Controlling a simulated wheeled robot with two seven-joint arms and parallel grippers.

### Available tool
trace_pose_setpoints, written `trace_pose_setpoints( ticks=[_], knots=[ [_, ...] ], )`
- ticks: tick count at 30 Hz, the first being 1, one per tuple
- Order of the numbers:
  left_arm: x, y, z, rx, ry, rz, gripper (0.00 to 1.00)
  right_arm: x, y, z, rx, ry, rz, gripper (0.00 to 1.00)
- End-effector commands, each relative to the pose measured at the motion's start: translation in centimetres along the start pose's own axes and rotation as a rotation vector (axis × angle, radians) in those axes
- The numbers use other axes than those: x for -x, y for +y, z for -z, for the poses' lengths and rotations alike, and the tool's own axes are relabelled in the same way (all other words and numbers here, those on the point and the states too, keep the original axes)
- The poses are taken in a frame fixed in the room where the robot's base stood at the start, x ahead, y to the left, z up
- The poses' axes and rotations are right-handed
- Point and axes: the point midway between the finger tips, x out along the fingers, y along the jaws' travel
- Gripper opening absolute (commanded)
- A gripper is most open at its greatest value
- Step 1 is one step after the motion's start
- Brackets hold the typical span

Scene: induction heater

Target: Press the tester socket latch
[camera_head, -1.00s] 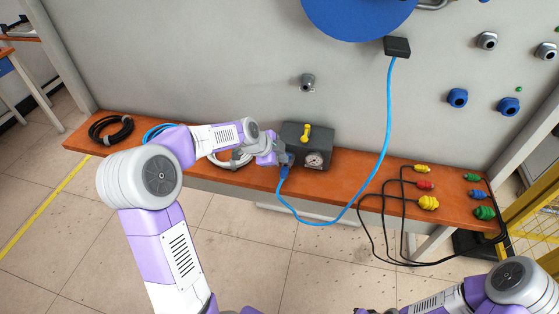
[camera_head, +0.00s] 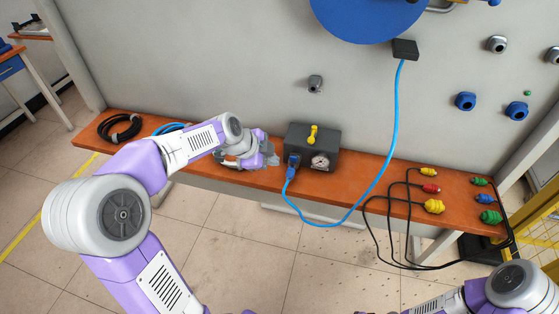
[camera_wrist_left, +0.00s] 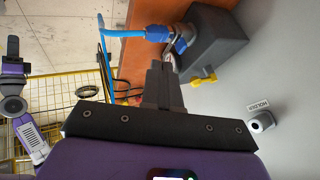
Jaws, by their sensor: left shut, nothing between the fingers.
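The tester is a dark grey box (camera_head: 327,144) with a yellow lever (camera_head: 312,134) on top and a round gauge (camera_head: 320,162) on its front. A blue plug (camera_head: 292,162) on a blue cable sits at the box's left front; the latch itself is too small to make out. My left gripper (camera_head: 274,160) is shut and empty, just left of the plug. In the left wrist view the shut fingers (camera_wrist_left: 160,68) point toward the plug (camera_wrist_left: 180,45) and the grey box (camera_wrist_left: 215,40); I cannot tell whether they touch.
The orange shelf (camera_head: 370,175) runs along the grey wall. Coiled black cable (camera_head: 119,128) lies at its left end. Yellow, red, green and blue connectors (camera_head: 433,206) with black cables lie at its right. The blue cable (camera_head: 394,130) runs up to a black box (camera_head: 405,49).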

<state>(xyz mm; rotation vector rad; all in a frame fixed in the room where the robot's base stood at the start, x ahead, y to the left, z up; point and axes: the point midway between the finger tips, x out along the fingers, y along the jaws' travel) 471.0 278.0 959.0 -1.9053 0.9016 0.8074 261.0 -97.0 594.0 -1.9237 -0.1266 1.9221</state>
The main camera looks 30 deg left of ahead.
Motion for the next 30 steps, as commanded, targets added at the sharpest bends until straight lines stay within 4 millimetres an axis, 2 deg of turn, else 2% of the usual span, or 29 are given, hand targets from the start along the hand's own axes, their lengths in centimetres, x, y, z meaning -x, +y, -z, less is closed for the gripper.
trace_pose_setpoints(
  ticks=[3, 7, 30],
  knots=[
    [1.4, 0.0, 0.0, 0.002, -0.001, 0.0, 0.0, 0.3, -0.1, 0.0, 0.0, -0.001, 0.0, 0.0],
    [2.0, 0.1, 0.0, 0.001, 0.0, -0.001, 0.0, 0.4, -0.1, -0.1, 0.0, -0.001, 0.0, 0.0],
    [1.6, 0.2, -0.1, 0.012, 0.0, -0.007, 0.0, 0.4, -0.1, -0.1, 0.0, -0.001, 0.0, 0.0]
  ],
)
